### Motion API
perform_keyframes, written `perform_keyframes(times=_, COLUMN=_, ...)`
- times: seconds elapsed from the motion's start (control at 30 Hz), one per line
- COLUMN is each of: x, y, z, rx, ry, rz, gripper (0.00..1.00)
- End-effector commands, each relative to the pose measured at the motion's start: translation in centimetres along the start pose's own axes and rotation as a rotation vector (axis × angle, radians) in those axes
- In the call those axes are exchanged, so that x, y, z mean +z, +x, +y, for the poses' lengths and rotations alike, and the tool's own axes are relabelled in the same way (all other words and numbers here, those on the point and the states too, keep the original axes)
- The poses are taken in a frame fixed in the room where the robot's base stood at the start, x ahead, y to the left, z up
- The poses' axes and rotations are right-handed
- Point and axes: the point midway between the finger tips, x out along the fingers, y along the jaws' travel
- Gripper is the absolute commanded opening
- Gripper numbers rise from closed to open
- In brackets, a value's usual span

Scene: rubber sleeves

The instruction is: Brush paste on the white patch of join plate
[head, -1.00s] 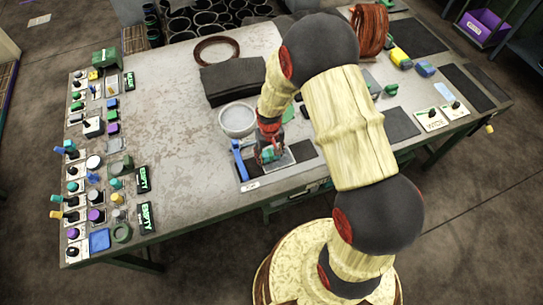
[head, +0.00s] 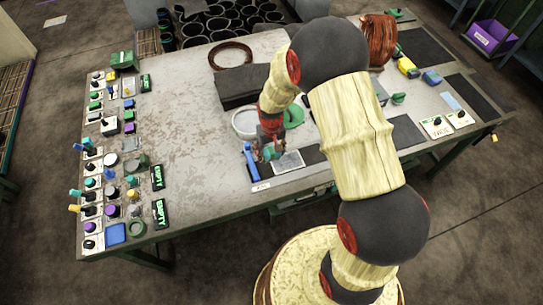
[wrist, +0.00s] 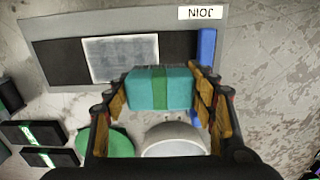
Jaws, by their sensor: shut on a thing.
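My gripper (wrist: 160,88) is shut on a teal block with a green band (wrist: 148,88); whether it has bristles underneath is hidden. The join plate (wrist: 65,20) is a grey board with a "JOIN" label and dark pads. Its pale whitish patch (wrist: 120,60) lies between the dark parts, bare of the gripper, and shows in the head view (head: 289,161). In the wrist view the teal block overlaps the plate's edge near the patch. In the head view my gripper (head: 272,150) is just left of and behind the patch. I cannot tell any contact.
A blue bar (head: 250,161) lies at the plate's left end. A white bowl (head: 245,122) and a green round thing (head: 293,117) stand behind. A dark block (head: 240,86) lies farther back.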

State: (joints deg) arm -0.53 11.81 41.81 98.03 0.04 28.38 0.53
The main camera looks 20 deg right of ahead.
Motion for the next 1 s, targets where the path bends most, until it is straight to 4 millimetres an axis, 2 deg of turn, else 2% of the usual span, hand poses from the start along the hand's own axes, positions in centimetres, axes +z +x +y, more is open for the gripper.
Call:
perform_keyframes(times=0.1, x=-0.3, y=-1.4, z=0.0, rx=0.000, ry=0.000, rz=0.001, gripper=0.32)
perform_keyframes(times=0.3, x=-0.5, y=-2.4, z=0.0, rx=0.000, ry=0.000, rz=0.000, gripper=0.32)
perform_keyframes(times=1.0, x=-0.5, y=-2.4, z=0.0, rx=0.000, ry=0.000, rz=0.000, gripper=0.32)
